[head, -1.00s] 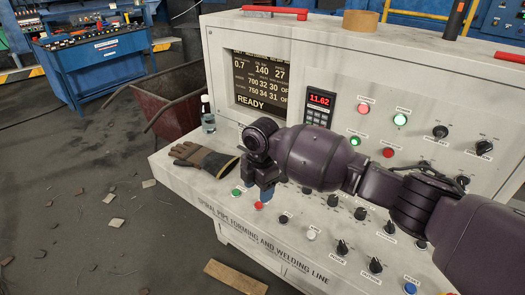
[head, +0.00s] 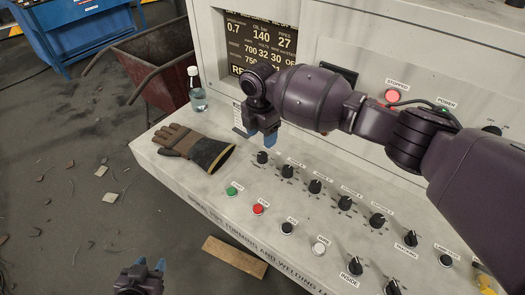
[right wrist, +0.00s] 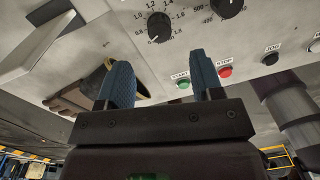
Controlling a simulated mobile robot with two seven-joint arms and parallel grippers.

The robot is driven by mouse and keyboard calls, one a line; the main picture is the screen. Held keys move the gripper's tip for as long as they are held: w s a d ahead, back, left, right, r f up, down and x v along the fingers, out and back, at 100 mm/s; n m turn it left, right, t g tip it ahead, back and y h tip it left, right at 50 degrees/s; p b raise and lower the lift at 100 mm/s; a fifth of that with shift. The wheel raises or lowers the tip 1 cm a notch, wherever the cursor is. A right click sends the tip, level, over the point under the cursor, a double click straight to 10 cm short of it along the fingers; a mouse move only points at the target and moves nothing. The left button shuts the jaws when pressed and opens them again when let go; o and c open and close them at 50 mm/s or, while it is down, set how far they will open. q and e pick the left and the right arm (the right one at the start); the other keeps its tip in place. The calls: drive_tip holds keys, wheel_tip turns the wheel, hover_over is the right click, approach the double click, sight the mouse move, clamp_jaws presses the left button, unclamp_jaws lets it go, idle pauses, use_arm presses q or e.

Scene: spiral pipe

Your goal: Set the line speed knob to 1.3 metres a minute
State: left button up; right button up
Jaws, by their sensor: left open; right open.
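The line speed knob (head: 262,157) is the black knob at the left end of the panel's upper knob row. It also shows in the right wrist view (right wrist: 159,27), with a scale including 1.2 and 1.4 around it; its pointer seems turned toward the scale's low end. The display (head: 262,42) reads 0.7 at its left. My right gripper (head: 262,141) is open just above the knob in the head view. In the right wrist view its blue fingers (right wrist: 163,80) are apart with nothing between them, and the knob is beyond the tips. My left gripper (head: 150,267) is open and empty at the bottom.
A green start button (head: 234,190) and red stop button (head: 258,209) sit in front of the knob. Several other knobs run to the right.

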sight(263, 154)
use_arm(q)
drive_tip(key=shift+w+r, duration=0.1)
drive_tip(key=shift+w, duration=0.45)
use_arm(e)
drive_tip(key=f, duration=0.7)
drive_tip(key=shift+d+f, duration=0.2)
drive_tip(key=shift+f, duration=0.15)
drive_tip(key=shift+s, duration=0.1)
drive_tip(key=shift+c, duration=0.2)
drive_tip(key=c, duration=0.9)
use_arm(q)
drive_tip(key=shift+s, duration=0.3)
